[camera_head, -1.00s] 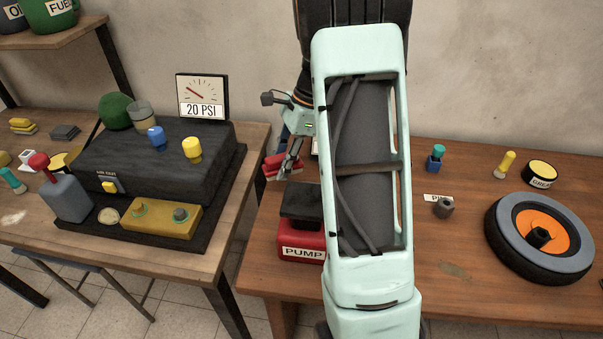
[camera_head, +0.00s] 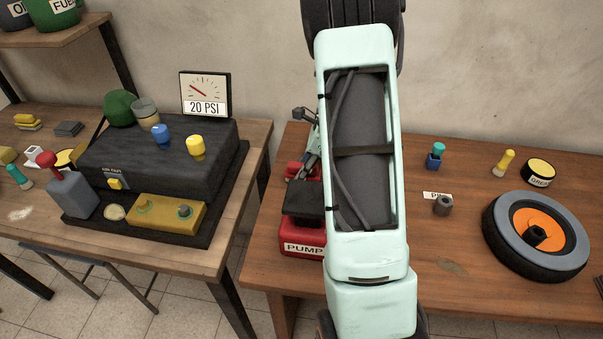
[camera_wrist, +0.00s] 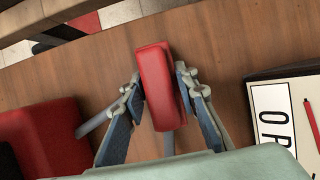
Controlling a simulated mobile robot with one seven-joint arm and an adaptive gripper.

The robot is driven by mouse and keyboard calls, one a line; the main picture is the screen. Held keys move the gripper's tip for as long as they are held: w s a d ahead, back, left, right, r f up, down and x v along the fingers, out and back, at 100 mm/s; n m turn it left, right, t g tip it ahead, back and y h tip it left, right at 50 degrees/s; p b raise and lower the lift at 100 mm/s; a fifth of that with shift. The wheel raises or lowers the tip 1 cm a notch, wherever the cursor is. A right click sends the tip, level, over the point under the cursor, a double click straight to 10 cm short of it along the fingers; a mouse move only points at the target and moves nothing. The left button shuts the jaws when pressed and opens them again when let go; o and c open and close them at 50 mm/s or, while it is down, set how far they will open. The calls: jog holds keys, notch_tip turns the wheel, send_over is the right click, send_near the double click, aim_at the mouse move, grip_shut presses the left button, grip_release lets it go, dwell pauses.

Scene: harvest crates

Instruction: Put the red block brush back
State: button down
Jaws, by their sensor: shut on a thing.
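The red block brush (camera_wrist: 160,85) is held between the two fingers of my gripper (camera_wrist: 158,92) in the wrist view, above the wooden bench top. In the head view, my gripper (camera_head: 308,166) is over the right bench, just behind the red pump, and the red of the brush (camera_head: 293,170) shows beside the fingers. My arm hides part of the gripper there. Any bristles on the brush are not clear.
The red pump (camera_head: 300,247) with a black top stands at the right bench's left edge; it also shows in the wrist view (camera_wrist: 45,140). A wheel (camera_head: 537,238) lies far right.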

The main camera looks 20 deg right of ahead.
jog(key=shift+f, duration=0.4)
jog(key=shift+f, duration=0.2)
jog(key=c, duration=1.5)
grip_release()
jog(key=shift+r, duration=0.1)
jog(key=v, duration=1.2)
jog(key=shift+w+r, duration=0.1)
jog(key=shift+r, duration=0.1)
